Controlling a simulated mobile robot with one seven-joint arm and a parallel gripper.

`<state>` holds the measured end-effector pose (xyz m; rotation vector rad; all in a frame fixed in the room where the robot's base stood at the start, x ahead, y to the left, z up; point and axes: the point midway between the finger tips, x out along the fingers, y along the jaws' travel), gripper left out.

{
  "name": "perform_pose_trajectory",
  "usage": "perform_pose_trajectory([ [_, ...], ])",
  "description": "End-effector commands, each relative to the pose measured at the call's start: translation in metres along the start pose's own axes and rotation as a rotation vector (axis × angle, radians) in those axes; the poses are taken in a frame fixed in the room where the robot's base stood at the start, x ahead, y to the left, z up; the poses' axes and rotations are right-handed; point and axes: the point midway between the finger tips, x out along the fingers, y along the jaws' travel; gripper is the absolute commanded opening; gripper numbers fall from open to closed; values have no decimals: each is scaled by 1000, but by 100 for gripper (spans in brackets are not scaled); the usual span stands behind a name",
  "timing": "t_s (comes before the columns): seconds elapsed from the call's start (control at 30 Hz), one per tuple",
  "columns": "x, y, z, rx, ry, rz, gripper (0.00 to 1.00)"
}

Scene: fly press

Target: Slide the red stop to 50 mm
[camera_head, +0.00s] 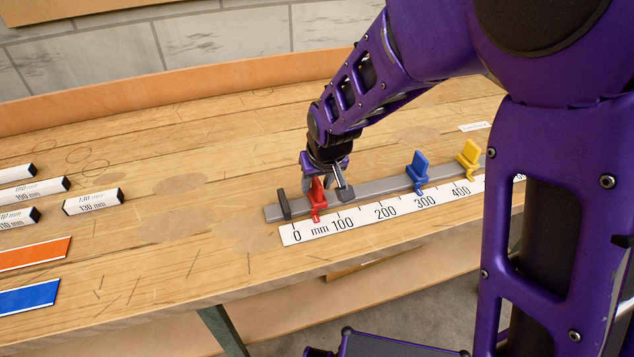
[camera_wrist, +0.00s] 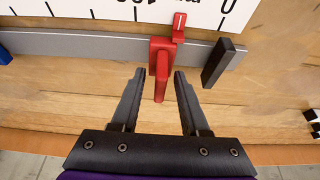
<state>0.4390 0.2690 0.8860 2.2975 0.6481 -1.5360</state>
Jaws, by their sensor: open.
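The red stop (camera_head: 317,201) sits on the grey rail (camera_head: 383,187), near its left end. Its pointer lies over the white scale (camera_head: 367,213) between the 0 and 100 marks, about midway. In the wrist view the red stop (camera_wrist: 162,58) has its upright handle between my fingers. My gripper (camera_head: 327,187) is at the stop from above. In the wrist view my gripper (camera_wrist: 160,76) is open, with a gap visible on each side of the handle.
A dark end block (camera_head: 284,204) stands on the rail left of the red stop. A blue stop (camera_head: 417,174) and a yellow stop (camera_head: 469,159) stand farther right. Labelled white blocks (camera_head: 93,201) and orange and blue plates lie left on the wooden bench (camera_head: 150,250).

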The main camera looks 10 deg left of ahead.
Motion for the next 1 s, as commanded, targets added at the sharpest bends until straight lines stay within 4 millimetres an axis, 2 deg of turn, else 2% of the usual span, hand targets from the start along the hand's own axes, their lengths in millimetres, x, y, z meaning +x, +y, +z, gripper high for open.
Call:
perform_pose_trajectory([
  [0.17,-20,0,-2,0,1,0,45],
  [0.7,-140,0,-3,0,2,0,45],
  [1.0,-172,0,-1,0,3,0,45],
])
